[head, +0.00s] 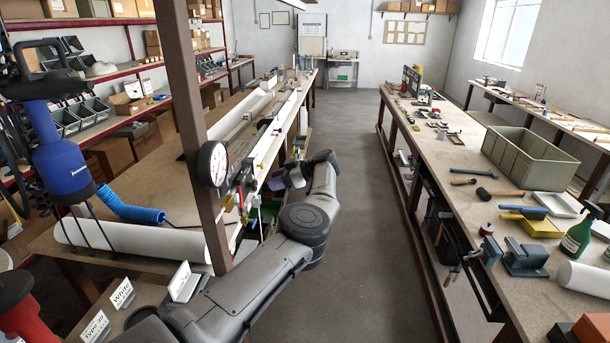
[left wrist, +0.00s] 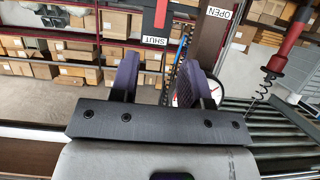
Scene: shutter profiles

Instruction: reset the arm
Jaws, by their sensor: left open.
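My left arm reaches in from the bottom of the head view. Its gripper (head: 277,182) is beside the bench's valve fittings, right of the brown post. In the left wrist view, my left gripper's two dark purple fingers (left wrist: 165,72) stand wide apart with nothing between them. In the head view I cannot tell whether the gripper touches the fittings behind it. My right gripper does not show in either view.
A brown post (head: 190,120) carries a round gauge (head: 212,164) close to my left arm. A blue tool (head: 64,160) hangs at the left. The right workbench (head: 457,150) holds tools and a grey-green bin (head: 530,160). The aisle floor (head: 365,200) is clear.

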